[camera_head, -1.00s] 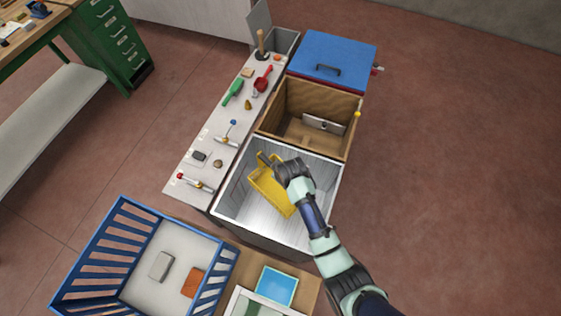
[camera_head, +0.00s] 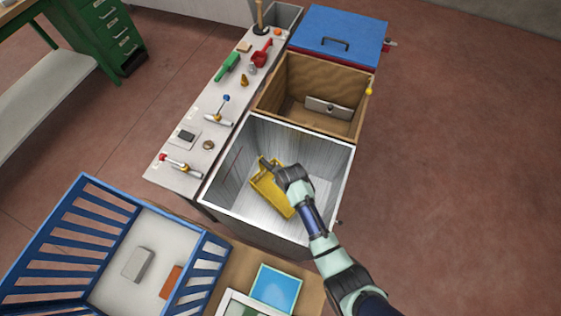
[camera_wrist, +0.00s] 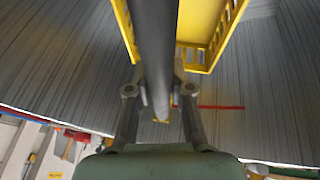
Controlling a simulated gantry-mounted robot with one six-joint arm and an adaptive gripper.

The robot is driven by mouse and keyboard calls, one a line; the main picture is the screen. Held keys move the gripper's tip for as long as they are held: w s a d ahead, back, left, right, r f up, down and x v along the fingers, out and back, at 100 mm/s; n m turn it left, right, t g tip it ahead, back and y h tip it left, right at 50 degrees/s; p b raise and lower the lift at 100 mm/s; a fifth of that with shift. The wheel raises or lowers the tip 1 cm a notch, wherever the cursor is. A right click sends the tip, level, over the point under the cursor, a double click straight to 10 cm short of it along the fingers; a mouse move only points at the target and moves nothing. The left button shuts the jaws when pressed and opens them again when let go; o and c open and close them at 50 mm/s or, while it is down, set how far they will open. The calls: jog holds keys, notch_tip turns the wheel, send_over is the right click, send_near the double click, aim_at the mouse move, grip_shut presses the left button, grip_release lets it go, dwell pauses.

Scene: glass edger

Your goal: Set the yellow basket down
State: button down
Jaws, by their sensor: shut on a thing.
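The yellow basket (camera_head: 268,190) hangs from my gripper (camera_head: 272,168) inside the open grey metal tub (camera_head: 328,150). In the wrist view, the fingers of my gripper (camera_wrist: 158,92) are closed on the basket's dark bar-like handle (camera_wrist: 155,45). The yellow slotted basket (camera_wrist: 205,40) lies beyond the handle, with much of it outside the picture. My wrist and arm hide the right part of the basket in the head view. I cannot tell whether the basket's bottom touches the tub floor.
Red line (camera_wrist: 220,107) marks the tub's wall. A wooden-walled compartment (camera_head: 280,85) and a blue lid (camera_head: 340,30) lie behind the tub. A shelf with levers and tools (camera_head: 190,150) runs along its left. A blue slatted crate (camera_head: 70,225) stands at front left.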

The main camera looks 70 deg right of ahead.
aim_at(280, 190)
notch_tip(280, 190, down, 14)
jog(key=b, duration=0.5)
jog(key=shift+f, duration=0.25)
jog(key=shift+f+b, duration=0.2)
jog(key=shift+b, duration=0.15)
jog(key=c, duration=1)
grip_release()
jog(key=shift+c, duration=0.2)
jog(key=p+v, duration=0.6)
jog(key=v, duration=0.6)
jog(key=shift+r, duration=0.15)
